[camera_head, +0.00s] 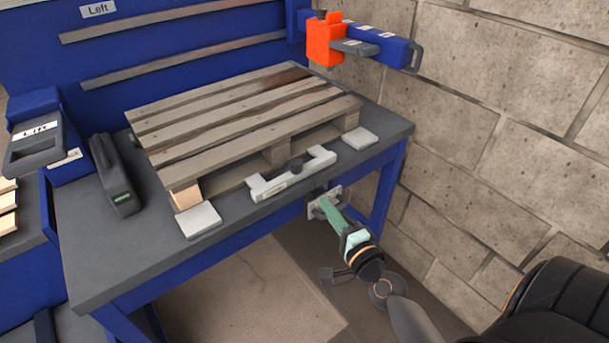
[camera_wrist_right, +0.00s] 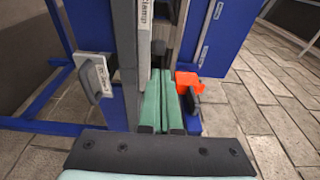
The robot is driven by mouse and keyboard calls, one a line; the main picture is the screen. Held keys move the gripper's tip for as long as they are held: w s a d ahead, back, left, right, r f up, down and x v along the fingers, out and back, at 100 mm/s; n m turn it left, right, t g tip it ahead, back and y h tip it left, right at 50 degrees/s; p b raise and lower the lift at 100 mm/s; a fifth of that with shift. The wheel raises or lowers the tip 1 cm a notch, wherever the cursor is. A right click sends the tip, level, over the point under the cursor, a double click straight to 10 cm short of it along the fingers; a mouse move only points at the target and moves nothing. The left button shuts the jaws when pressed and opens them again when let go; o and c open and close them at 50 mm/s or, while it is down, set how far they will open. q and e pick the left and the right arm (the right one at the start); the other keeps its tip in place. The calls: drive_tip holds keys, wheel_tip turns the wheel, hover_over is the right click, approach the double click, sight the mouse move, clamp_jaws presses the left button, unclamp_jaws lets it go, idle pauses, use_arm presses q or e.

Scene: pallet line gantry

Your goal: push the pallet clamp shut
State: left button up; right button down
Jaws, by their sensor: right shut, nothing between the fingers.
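The pallet clamp appears to be the light grey bar (camera_head: 274,184) with a black knob, lying along the front edge of the table before the pallet (camera_head: 220,115). In the wrist view a light grey strip (camera_wrist_right: 145,55) carries a "Clamp" label. My right gripper (camera_head: 326,203) is shut and empty. It is just below the table's front edge, to the right of and below the bar. Its green fingers also show in the wrist view (camera_wrist_right: 160,76), beside the strip; I cannot tell if they touch it. My left gripper is out of view.
The grey tabletop (camera_head: 110,250) has pale square pads (camera_head: 199,220) near its front edge. A black device (camera_head: 116,177) stands left of the pallet. An orange block (camera_head: 324,41) with a blue arm is at the back right. A block wall (camera_head: 480,130) bounds the right side.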

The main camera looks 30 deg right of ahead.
sight(295, 168)
drive_tip(key=w, duration=0.3)
drive_tip(key=w+d, duration=0.1)
drive_tip(key=w, duration=0.7)
drive_tip(key=shift+w+d, duration=0.1)
drive_tip(key=shift+d, duration=0.05)
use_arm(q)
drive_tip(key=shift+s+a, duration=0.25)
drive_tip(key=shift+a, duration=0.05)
use_arm(e)
drive_tip(key=shift+w, duration=0.15)
drive_tip(key=w, duration=0.4)
drive_tip(key=shift+w, duration=0.2)
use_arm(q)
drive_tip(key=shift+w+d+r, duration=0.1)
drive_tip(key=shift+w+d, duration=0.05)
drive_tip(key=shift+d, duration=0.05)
use_arm(e)
drive_tip(key=shift+r, duration=0.2)
drive_tip(key=shift+a, duration=0.2)
